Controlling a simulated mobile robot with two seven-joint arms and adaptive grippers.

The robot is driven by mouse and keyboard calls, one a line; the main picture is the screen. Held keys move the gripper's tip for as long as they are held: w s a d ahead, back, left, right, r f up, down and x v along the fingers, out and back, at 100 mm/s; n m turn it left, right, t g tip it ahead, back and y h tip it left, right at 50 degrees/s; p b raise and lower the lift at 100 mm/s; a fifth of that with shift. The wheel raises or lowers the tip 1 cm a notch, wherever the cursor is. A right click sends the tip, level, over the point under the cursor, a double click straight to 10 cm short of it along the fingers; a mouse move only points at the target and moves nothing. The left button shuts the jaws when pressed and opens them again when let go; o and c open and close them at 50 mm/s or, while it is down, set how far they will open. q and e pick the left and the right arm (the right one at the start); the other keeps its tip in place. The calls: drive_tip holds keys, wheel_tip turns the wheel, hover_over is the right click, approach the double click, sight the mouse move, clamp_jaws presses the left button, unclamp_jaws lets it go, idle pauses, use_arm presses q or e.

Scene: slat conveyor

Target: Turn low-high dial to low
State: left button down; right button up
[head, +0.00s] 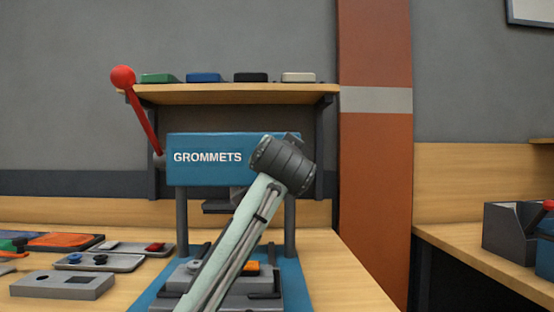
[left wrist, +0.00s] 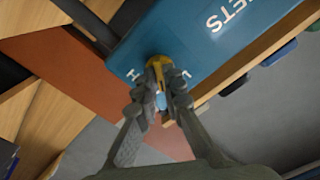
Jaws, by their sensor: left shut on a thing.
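The blue machine head (head: 205,145) lettered GROMMETS stands under a wooden shelf, and its blue face also shows in the left wrist view (left wrist: 190,45). There, a yellow dial (left wrist: 156,61) sits on that face between a white H mark on the left and a white L mark on the right. My left gripper (left wrist: 159,75) is shut on the dial, a finger on each side; a pale blue piece shows between the fingers. The fingers hide much of the dial, so its pointing direction is unclear. In the head view my left wrist hides the dial and fingers. My right gripper is not in view.
A red-knobbed lever (head: 123,77) rises at the machine's left. The shelf (head: 230,95) above holds several coloured boxes. A grey block with holes (head: 62,286) and flat trays lie on the table at left. A grey bin (head: 508,228) stands on the right bench.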

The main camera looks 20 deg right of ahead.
use_arm(q)
drive_tip(key=shift+n+p, duration=1.7)
drive_tip(key=shift+n, duration=1.7)
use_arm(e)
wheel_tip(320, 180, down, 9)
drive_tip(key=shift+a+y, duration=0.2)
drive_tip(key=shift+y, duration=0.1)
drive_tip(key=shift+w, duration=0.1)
use_arm(q)
drive_tip(key=c, duration=1.6)
unclamp_jaws()
drive_tip(key=shift+c, duration=0.2)
